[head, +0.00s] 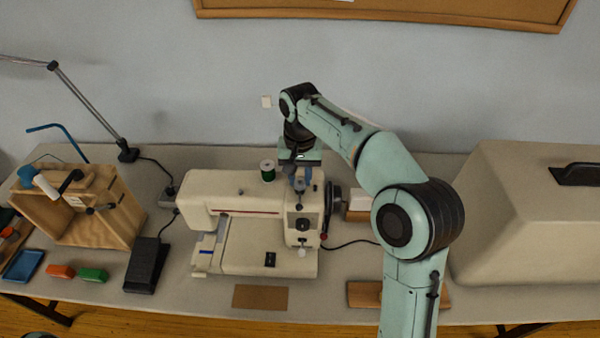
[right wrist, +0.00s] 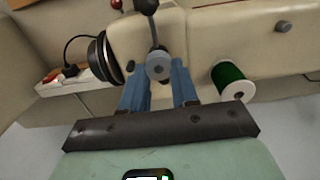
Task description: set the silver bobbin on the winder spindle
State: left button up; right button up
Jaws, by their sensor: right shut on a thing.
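The silver bobbin (right wrist: 158,66) shows in the right wrist view as a small grey disc with a central hole, between the blue fingertips of my right gripper (right wrist: 158,82). The gripper is shut on it. In the head view my right gripper (head: 300,182) is over the right end of the cream sewing machine (head: 245,200). The fingers hide most of the bobbin there. I cannot make out the winder spindle clearly, nor whether the bobbin touches it. My left gripper is not in view.
A green thread spool (head: 267,170) stands on the machine top, left of my right gripper; it also shows in the right wrist view (right wrist: 232,80). The black handwheel (head: 333,200) is at the machine's right end. A large beige cover (head: 530,220) stands farther right.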

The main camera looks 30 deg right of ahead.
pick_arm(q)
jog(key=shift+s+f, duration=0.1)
pick_arm(e)
jog(key=shift+f, duration=0.3)
jog(key=o, duration=1.1)
jog(key=shift+r, duration=0.1)
notch_tip(320, 180, up, 8)
jog(key=shift+w+r+p, duration=0.1)
jog(key=shift+r+p, duration=0.05)
jog(key=shift+p, duration=0.85)
notch_tip(320, 180, up, 4)
send_over(300, 179)
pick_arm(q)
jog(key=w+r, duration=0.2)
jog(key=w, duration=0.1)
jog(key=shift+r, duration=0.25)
pick_arm(e)
jog(key=shift+r, duration=0.45)
